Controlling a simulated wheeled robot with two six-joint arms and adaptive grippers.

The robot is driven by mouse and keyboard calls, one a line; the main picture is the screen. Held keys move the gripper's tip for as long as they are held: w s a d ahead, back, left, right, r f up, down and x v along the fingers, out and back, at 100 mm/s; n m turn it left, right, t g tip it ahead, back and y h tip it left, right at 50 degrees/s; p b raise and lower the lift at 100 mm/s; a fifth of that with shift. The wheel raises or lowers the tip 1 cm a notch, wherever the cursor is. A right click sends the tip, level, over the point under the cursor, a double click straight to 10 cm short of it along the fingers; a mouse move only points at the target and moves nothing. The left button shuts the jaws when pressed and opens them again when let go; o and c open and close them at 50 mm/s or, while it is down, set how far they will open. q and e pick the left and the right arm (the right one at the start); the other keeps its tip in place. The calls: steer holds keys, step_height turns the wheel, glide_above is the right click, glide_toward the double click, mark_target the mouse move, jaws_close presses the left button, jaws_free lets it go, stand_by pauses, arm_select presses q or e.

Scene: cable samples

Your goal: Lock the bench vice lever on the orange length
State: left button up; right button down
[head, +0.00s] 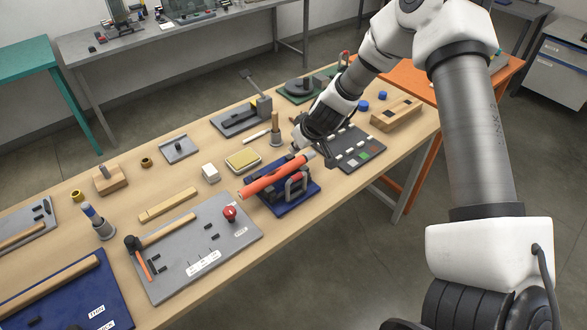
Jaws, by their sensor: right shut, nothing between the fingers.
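The orange length (268,181) is a thick rod lying across the bench vice, its near left end sticking out past the vice. The bench vice has a blue base (268,204) and dark jaws under the rod. A grey looped handle (303,187), which looks like the lever, stands at the vice's right side; I cannot tell whether it is locked. My right gripper (299,146) is shut and empty, just behind the far end of the orange length; whether it touches it is unclear. The fingertips are small and partly hidden by the gripper body. My left gripper is out of view.
A grey board (180,275) with a hammer and red knob lies left of the vice. A dark panel (365,151) with coloured patches lies to the right. A yellow pad (243,160), white block (210,173) and small post (275,130) stand behind. Bare wood shows between them.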

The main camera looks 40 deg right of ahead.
steer(key=shift+a+f, duration=0.1)
steer(key=d+b+x, duration=0.1)
steer(key=b+x, duration=0.8)
steer(key=x, duration=0.2)
steer(key=s, duration=0.4)
steer(key=shift+s+a+b, duration=0.25)
steer(key=shift+a+b, duration=0.05)
steer(key=shift+b, duration=0.05)
steer(key=shift+w, duration=0.1)
steer(key=shift+d+f, duration=0.1)
